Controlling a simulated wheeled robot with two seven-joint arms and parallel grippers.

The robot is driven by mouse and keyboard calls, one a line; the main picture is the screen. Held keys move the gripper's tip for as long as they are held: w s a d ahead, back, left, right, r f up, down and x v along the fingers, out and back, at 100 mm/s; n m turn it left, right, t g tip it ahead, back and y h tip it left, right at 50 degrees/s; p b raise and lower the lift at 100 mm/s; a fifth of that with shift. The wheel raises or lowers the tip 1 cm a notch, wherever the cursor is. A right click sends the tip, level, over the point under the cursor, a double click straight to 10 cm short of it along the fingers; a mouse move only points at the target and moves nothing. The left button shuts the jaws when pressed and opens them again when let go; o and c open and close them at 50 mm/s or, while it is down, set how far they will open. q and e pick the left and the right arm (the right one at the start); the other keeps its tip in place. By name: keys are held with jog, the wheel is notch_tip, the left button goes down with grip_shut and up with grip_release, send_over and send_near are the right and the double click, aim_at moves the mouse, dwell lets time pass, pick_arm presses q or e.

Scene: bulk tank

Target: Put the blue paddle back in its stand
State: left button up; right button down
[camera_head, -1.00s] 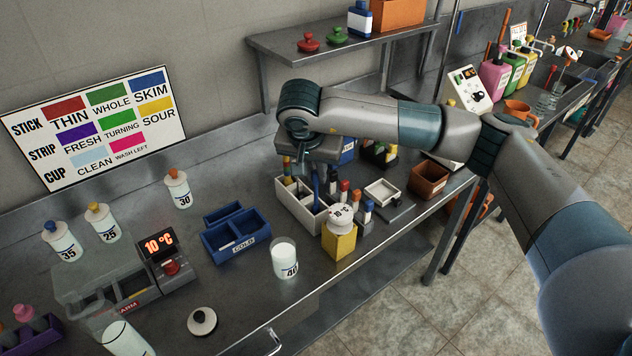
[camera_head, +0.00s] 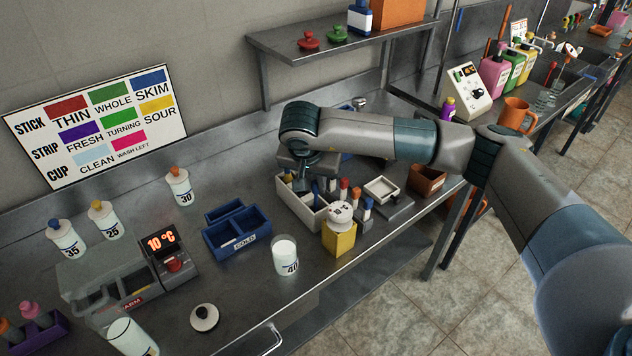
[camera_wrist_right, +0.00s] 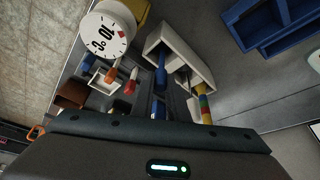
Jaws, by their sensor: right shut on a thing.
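My right gripper (camera_head: 318,182) points down over a white divided holder (camera_head: 290,203) on the steel bench. It is shut on the blue paddle (camera_head: 318,190), of which only a small part shows below the fingers. In the right wrist view the blue paddle (camera_wrist_right: 161,72) shows at the open side of the white holder (camera_wrist_right: 195,60). I cannot tell whether its lower end touches the holder's floor. My left gripper is not in view.
A yellow block with a round 10 °C dial (camera_head: 340,238) stands against the holder's front, with several coloured-top sticks beside it. A blue box (camera_head: 238,230) and a milk jar marked 40 (camera_head: 285,257) stand to the left. A small white tray (camera_head: 381,190) lies to the right.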

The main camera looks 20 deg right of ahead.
jog(key=shift+f, duration=0.2)
jog(key=c, duration=1.7)
grip_release()
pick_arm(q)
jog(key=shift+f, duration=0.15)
pick_arm(e)
jog(key=shift+r, duration=0.15)
jog(key=shift+r, duration=0.1)
jog(key=shift+s+r, duration=0.1)
jog(key=shift+r, duration=0.05)
pick_arm(q)
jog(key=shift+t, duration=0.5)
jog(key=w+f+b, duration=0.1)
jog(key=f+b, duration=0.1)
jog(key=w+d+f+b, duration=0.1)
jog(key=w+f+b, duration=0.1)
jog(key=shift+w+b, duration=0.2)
jog(key=shift+b, duration=0.15)
pick_arm(e)
jog(key=v, duration=1.1)
jog(key=shift+a+r, duration=0.1)
jog(key=shift+r, duration=0.2)
